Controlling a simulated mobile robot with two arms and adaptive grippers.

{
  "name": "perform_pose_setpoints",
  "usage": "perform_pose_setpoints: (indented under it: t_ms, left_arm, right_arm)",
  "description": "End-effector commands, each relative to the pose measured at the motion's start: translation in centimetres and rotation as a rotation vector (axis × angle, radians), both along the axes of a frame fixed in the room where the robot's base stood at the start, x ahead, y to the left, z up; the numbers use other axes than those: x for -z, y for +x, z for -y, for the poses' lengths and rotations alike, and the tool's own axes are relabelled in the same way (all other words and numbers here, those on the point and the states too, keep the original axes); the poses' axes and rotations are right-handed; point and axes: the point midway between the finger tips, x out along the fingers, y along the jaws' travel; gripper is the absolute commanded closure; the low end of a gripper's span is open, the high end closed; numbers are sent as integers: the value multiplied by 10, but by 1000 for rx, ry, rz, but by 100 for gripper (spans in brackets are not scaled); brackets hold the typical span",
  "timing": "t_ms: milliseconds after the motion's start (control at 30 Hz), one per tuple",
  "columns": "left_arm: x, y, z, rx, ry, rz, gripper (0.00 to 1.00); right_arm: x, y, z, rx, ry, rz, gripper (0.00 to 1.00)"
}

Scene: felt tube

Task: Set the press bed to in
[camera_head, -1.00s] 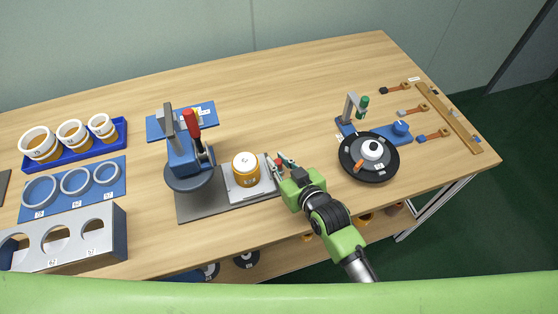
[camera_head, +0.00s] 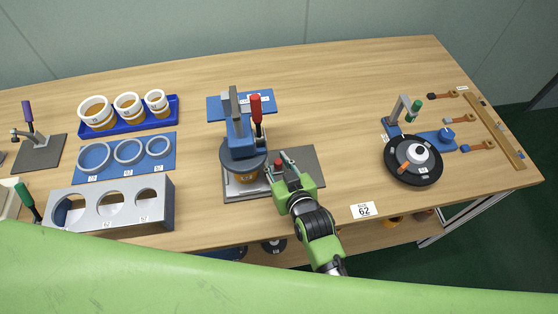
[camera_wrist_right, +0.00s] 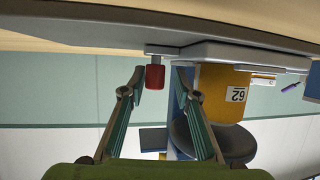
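The press (camera_head: 239,135) has a blue body, a lever with a red grip (camera_head: 256,107) and a round dark press head (camera_head: 243,157). Its light sliding bed (camera_head: 236,188) lies at the left of the grey base plate (camera_head: 305,165), beneath the head. A red knob (camera_wrist_right: 155,75) is on the bed's right side. My right gripper (camera_head: 282,168) is at this knob; in the wrist view its fingers (camera_wrist_right: 159,76) are apart on either side of it. My left gripper is not in view.
To the left are a blue tray (camera_head: 128,128) of cups, a blue ring mat (camera_head: 125,172) and a grey holed stand (camera_head: 112,222). A dark round plate (camera_head: 413,170) with a clamp is at the right. The table between is mostly clear, with a 62 card (camera_head: 365,210).

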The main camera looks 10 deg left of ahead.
Motion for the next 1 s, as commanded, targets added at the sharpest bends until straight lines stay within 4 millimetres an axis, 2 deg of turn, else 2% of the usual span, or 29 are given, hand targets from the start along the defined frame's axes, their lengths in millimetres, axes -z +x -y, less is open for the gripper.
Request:
perform_pose_setpoints:
  t_ms: [300,467,1000]
  left_arm:
    - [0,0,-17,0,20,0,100]
    - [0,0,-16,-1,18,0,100]
    - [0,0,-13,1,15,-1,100]
  right_arm:
    - [0,1,3,3,-3,2,67]
    - [-2,-6,7,4,-4,0,67]
    - [-37,-82,44,2,-4,0,67]
